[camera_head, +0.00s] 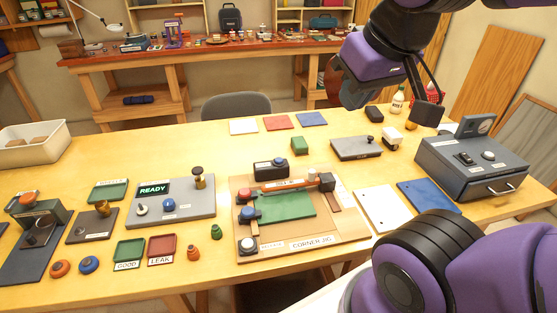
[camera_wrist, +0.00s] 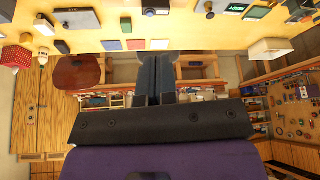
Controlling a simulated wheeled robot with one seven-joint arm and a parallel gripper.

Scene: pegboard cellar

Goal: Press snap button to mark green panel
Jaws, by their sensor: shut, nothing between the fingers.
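The green panel (camera_head: 286,207) lies flat in the wooden corner jig (camera_head: 330,246), against an orange bar along its back edge. Around it on the jig are a red-topped block (camera_head: 244,197), a blue-topped block (camera_head: 249,213) and a white-topped round knob (camera_head: 248,244). A black box (camera_head: 270,169) stands at the jig's back edge. I cannot tell which part is the snap button. My gripper (camera_wrist: 154,58) is shut and empty in the wrist view, its fingers side by side. In the head view my wrist is raised above the table's back right, away from the jig, and the fingertips are not clear.
A grey READY console (camera_head: 176,212) stands left of the jig, with green GOOD (camera_head: 129,251) and red LEAK (camera_head: 162,249) trays before it. A grey drawer box (camera_head: 475,167) stands at right. White (camera_head: 382,208) and blue (camera_head: 429,200) sheets lie between. The back middle is partly clear.

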